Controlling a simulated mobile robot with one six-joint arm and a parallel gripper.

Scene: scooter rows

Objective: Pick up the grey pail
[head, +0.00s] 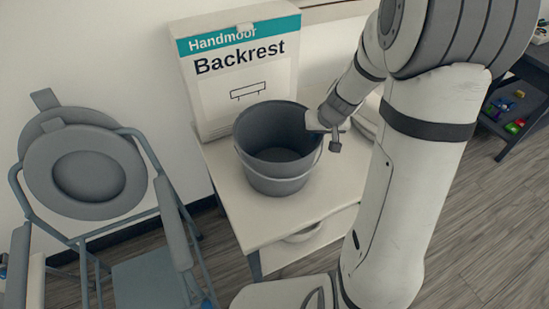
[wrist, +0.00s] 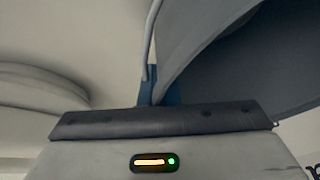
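The grey pail (head: 262,172) stands upright on the white cabinet top, open end up, with its thin wire handle hanging down along the near side. In the wrist view the pail's dark wall (wrist: 240,75) fills the upper right, and the wire handle (wrist: 151,35) runs down beside it. My gripper (head: 313,122) is at the pail's right rim. Its blue fingers (wrist: 160,88) show close together on both sides of the wall, so it looks shut on the rim. The fingertips are partly hidden by the pail and the gripper body.
A white Backrest box (head: 243,75) stands behind the pail on the cabinet (head: 240,195). A grey commode chair (head: 95,180) is at the left. A dark shelf (head: 520,110) with small coloured items is at the far right. Some cabinet top is clear in front.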

